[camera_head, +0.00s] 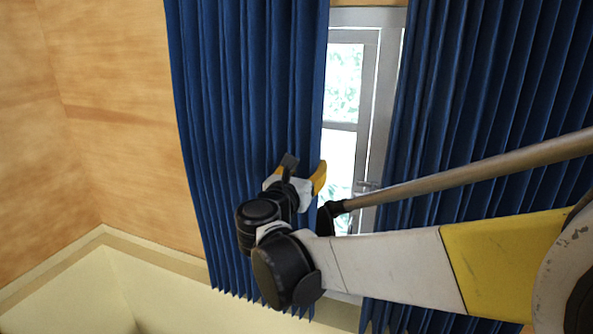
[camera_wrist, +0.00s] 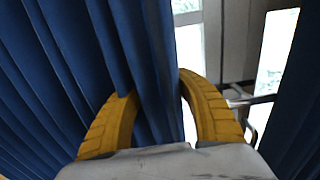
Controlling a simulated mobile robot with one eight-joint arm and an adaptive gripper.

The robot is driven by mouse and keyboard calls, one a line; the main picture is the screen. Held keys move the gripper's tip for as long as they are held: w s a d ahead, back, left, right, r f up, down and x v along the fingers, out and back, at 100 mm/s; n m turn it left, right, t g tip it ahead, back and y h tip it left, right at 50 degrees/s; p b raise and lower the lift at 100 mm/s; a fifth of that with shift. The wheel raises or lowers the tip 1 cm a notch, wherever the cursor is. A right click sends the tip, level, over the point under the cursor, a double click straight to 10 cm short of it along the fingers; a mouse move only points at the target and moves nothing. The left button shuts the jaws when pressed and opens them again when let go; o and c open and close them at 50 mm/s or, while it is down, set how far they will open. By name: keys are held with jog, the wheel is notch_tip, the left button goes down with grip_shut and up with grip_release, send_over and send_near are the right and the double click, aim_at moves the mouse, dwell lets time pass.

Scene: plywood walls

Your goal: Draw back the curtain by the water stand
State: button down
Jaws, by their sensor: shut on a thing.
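Two blue pleated curtain panels hang at a window. The left panel (camera_head: 245,90) hangs to the left of the bare glass, and the right panel (camera_head: 480,100) covers the right side. My gripper (camera_head: 303,172) is at the inner edge of the left panel. In the wrist view, the yellow fingers of my gripper (camera_wrist: 158,92) are shut on a fold of the left curtain (camera_wrist: 152,60), one finger on each side of it. The right panel also shows at the wrist view's right edge (camera_wrist: 298,125). I see no water stand.
A grey-framed window (camera_head: 345,90) with a handle (camera_head: 366,186) shows between the panels. A plywood wall (camera_head: 110,120) is at the left, with a pale ledge or lower wall (camera_head: 90,285) beneath. My arm crosses in front of the right panel.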

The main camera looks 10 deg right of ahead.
jog(key=w+a+b, duration=0.1)
jog(key=w+a, duration=0.4)
jog(key=a, duration=0.5)
jog(key=w+a+b, duration=0.2)
jog(key=w+a, duration=0.4)
jog(key=a, duration=0.4)
jog(key=shift+w+a, duration=0.15)
jog(key=shift+w, duration=0.1)
jog(key=shift+f, duration=0.1)
jog(key=c, duration=1.3)
grip_release()
jog(key=o, duration=0.4)
jog(key=shift+s+a, duration=0.15)
jog(key=shift+a, duration=0.05)
jog(key=shift+o, duration=0.2)
jog(key=shift+d, duration=0.15)
jog(key=v, duration=1.2)
